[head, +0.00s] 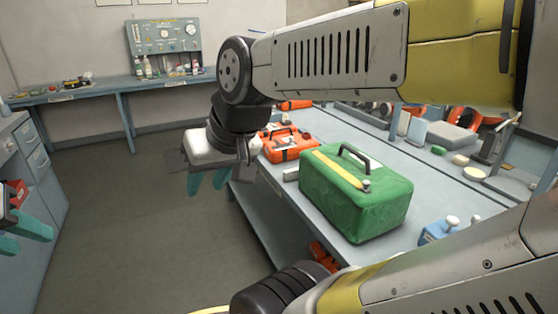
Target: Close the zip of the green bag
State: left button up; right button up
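The green bag (362,209) stands upright on the workbench, right of centre. It has a dark carry handle (355,157) and a yellow strip (337,167) along its top. A small metallic piece (366,185) sits at the strip's near end; I cannot tell how far the zip is open. My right gripper (208,184) hangs left of the bag, beyond the bench edge, with its teal fingers apart and empty. My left gripper (20,235) is at the far left edge, partly cut off, well away from the bag. Its teal fingers look apart.
An orange bag (285,144) lies behind the green one. A blue item with white knobs (438,231) stands to its right. Several small things line the back of the workbench (433,183). A side counter (100,88) is at the back left. The floor between is clear.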

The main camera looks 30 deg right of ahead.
aim_at(365, 184)
jog(key=z, duration=1.9)
